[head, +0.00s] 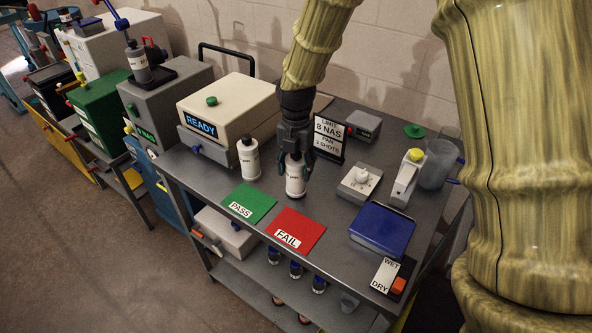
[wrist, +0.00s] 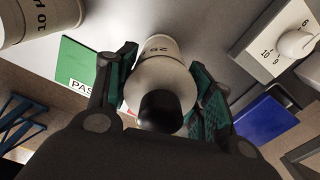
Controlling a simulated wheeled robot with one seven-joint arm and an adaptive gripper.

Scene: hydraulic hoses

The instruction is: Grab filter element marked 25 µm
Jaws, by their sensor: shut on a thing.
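My gripper (head: 296,155) is shut on a white cylindrical filter element (head: 295,182) with a dark cap. In the wrist view, the held filter element (wrist: 160,75) sits between the two green-padded fingers, and its upside-down label appears to read 25. I cannot tell whether its base touches the table. A second white filter element (head: 249,163) stands upright to its left, apart from the gripper. In the wrist view this second filter element (wrist: 45,15) shows a label that appears to read 10.
The grey table (head: 205,180) carries a green PASS card (head: 247,200) and a red FAIL card (head: 294,228) in front. A READY machine (head: 235,105) stands left, a limit sign (head: 329,140) behind. A dial box (head: 358,185) and a blue book-like block (head: 382,228) lie right.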

